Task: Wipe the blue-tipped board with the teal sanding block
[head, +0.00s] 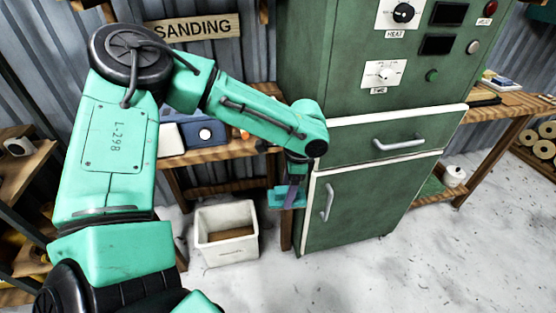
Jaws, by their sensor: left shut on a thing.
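My left gripper (291,188) hangs in front of the left edge of the green cabinet, pointing down. It is shut on a small teal piece, which looks like the teal sanding block (276,197). A greyish-purple part shows across the teal piece, and I cannot tell where finger and block meet. The held piece is in the air, to the right of and above the white bin. I cannot make out a blue-tipped board; my left arm covers part of the bench. My right gripper is out of view.
A wooden bench (232,148) under the SANDING sign (193,26) carries a blue-and-white box (185,133). The green cabinet (352,207) with dials stands right of it. A white bin (227,250) is on the floor. The floor at front right is clear.

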